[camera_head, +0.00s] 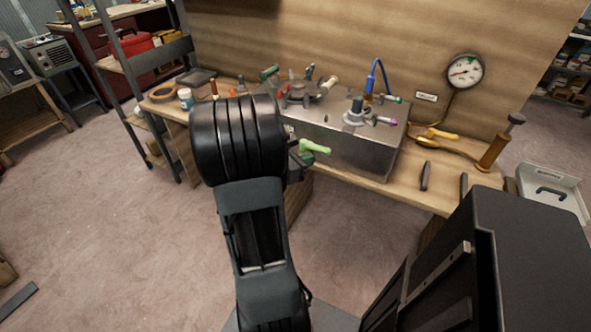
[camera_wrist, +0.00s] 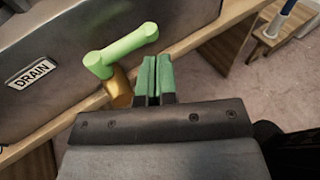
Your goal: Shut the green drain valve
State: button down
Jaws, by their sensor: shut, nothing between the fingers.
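The green drain valve handle (camera_wrist: 130,45) shows in the wrist view on the front face of a metal box, above a brass stem (camera_wrist: 119,86) and right of a DRAIN label (camera_wrist: 31,73). The handle slants up to the right. In the head view the light green handle (camera_head: 315,147) sticks out low on the metal box (camera_head: 350,150). My gripper (camera_wrist: 155,75) has green finger pads pressed together with nothing between them. It is just right of the brass stem, near the handle; I cannot tell whether it touches. In the head view my arm hides most of the gripper.
The metal box stands on a wooden bench (camera_head: 430,190). A pressure gauge (camera_head: 465,71) hangs on the wall. Tools lie at the bench's right. Open floor (camera_head: 100,230) is at left.

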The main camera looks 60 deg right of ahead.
jog(key=a+r+b, duration=0.1)
jog(key=a+b, duration=0.1)
jog(key=a, duration=0.6)
jog(key=shift+a+r+b, duration=0.3)
jog(key=shift+a+b, duration=0.05)
jog(key=shift+b, duration=0.05)
jog(key=shift+w, duration=0.1)
jog(key=a+f+m+y, duration=0.3)
jog(key=f+m+y, duration=0.1)
jog(key=m, duration=0.1)
jog(key=w+a+r+m+t+y+p, duration=0.45)
jog(key=w+a+m+p, duration=0.25)
jog(key=a, duration=0.3)
jog(key=w+a+r+t+y+p, duration=0.2)
jog(key=w+a+r+t+p, duration=0.1)
jog(key=a+r+p, duration=0.2)
jog(key=w+a+r+t+y+p, duration=0.3)
jog(key=w+a+r+t+p, duration=0.1)
jog(key=a+r, duration=0.6)
jog(key=a, duration=0.2)
jog(key=shift+a+r+p, duration=0.25)
jog(key=shift+a+p, duration=0.1)
